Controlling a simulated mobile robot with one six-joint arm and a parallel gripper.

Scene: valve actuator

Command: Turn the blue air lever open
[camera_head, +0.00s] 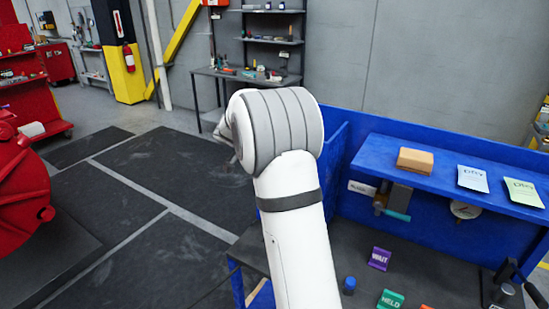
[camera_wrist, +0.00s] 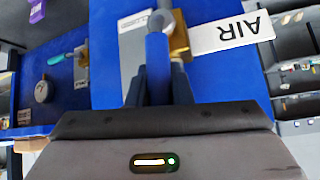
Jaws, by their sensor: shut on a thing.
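In the wrist view the blue air lever (camera_wrist: 158,58) runs up the picture from between my fingers to a round pivot on a brass valve body (camera_wrist: 180,38). A white AIR label (camera_wrist: 238,33), upside down in this view, is beside the valve on a blue panel. My gripper (camera_wrist: 158,84) is shut on the lever, with one dark finger on each side of it. The lever's gripped end is partly hidden by the fingers. In the head view my white arm covers the middle, and neither the air lever nor my fingertips can be made out.
A second valve with a teal lever (camera_head: 397,215) and a round gauge (camera_head: 465,210) are under the blue shelf (camera_head: 445,165). The bench holds a purple WAIT block (camera_head: 379,258), a green HELD block (camera_head: 391,300) and a blue-capped item (camera_head: 349,286). Open floor lies left.

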